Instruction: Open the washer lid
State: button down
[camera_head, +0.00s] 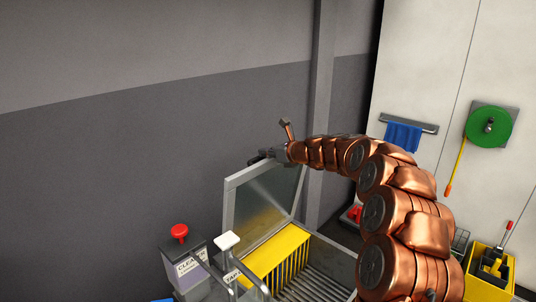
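The washer (349,253) is an open metal box low in the middle, with a slatted rack inside. Its lid (262,197), a grey metal panel with a pale frame, stands raised and tilted above the box. A yellow slotted piece (276,252) shows in the opening below the lid. My gripper (272,153) is at the lid's upper edge, at the end of my copper arm. It is small in the view, and I cannot tell whether its fingers touch the lid or are closed.
A container with a red knob (180,232) and a white-topped tap (228,240) stand left of the washer. A blue cloth (403,137) and a green hose reel (489,127) hang on the right wall. A yellow bin (490,272) stands at lower right.

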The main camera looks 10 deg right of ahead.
jog(key=shift+f, duration=0.55)
jog(key=shift+r, duration=0.1)
notch_tip(320, 180, up, 10)
jog(key=s+d, duration=0.2)
jog(key=s+a+f+n+g, duration=0.2)
jog(key=s+a+n, duration=0.15)
jog(key=s, duration=0.25)
jog(key=s+a+f+n+g, duration=0.1)
jog(key=s+a+n, duration=0.1)
jog(key=s+n, duration=0.3)
jog(key=s+a+f+n+g+h, duration=0.1)
jog(key=s+f+n+g, duration=0.15)
jog(key=s, duration=0.55)
jog(key=s+f+n+g+h, duration=0.1)
jog(key=s+f+n, duration=0.3)
jog(key=s, duration=0.5)
jog(key=s+d+f+n+g+h, duration=0.2)
jog(key=s+d+f+n, duration=0.2)
jog(key=s, duration=0.7)
jog(key=s+d+f+n+g+h+b, duration=0.1)
jog(key=s+d+f+n, duration=0.3)
jog(key=s, duration=0.7)
jog(key=s+d+f+n+g+h, duration=0.3)
jog(key=s+d+f+n+h, duration=0.1)
jog(key=s, duration=0.7)
jog(key=shift+s+d+f+n+b, duration=0.3)
jog(key=shift+n+b, duration=0.1)
jog(key=shift+n, duration=0.1)
